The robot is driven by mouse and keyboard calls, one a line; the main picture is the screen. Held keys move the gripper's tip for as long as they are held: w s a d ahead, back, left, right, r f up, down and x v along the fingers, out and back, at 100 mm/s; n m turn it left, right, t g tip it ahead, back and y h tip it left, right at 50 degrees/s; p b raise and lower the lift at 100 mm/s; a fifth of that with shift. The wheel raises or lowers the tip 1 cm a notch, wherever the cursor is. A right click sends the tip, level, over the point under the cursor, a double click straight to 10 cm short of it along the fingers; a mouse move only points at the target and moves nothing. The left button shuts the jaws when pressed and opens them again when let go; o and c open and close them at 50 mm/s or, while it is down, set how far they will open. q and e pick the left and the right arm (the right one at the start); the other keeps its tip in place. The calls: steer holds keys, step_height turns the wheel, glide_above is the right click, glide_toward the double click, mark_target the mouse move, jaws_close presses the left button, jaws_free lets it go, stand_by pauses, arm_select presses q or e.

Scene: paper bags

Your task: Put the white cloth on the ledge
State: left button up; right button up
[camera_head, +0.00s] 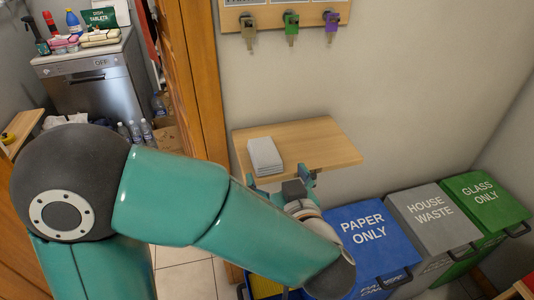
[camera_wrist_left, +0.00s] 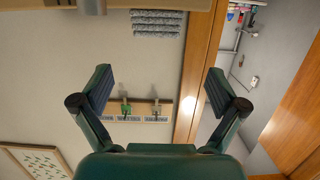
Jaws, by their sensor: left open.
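The white cloth (camera_head: 265,156) lies folded in a flat stack on the left part of the wooden ledge (camera_head: 318,145), which is fixed to the wall. In the left wrist view the picture is turned over, and the layered edge of the cloth (camera_wrist_left: 157,23) shows near the top, by the ledge (camera_wrist_left: 150,5). My left gripper (camera_head: 281,180) is at the front edge of the ledge, partly hidden by my arm. Its fingers are spread wide and empty in the left wrist view (camera_wrist_left: 159,88), apart from the cloth. My right gripper is not in view.
A key rack (camera_head: 285,14) hangs above the ledge. Blue paper (camera_head: 365,235), grey house waste (camera_head: 430,220) and green glass (camera_head: 487,203) bins stand below right. A wooden door frame (camera_head: 198,80) is left of the ledge. The ledge's right part is bare.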

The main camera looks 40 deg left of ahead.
mark_target(266, 153)
arm_select(q)
steer(key=x, duration=0.6)
steer(key=shift+w+a+f, duration=0.15)
steer(key=shift+w+a, duration=0.05)
steer(key=shift+w, duration=0.1)
steer(key=shift+f+p+x, duration=0.2)
steer(key=shift+p+x, duration=0.15)
steer(key=shift+x, duration=2.4)
steer(key=shift+d, duration=0.2)
steer(key=shift+w, duration=0.1)
steer(key=c, duration=0.8)
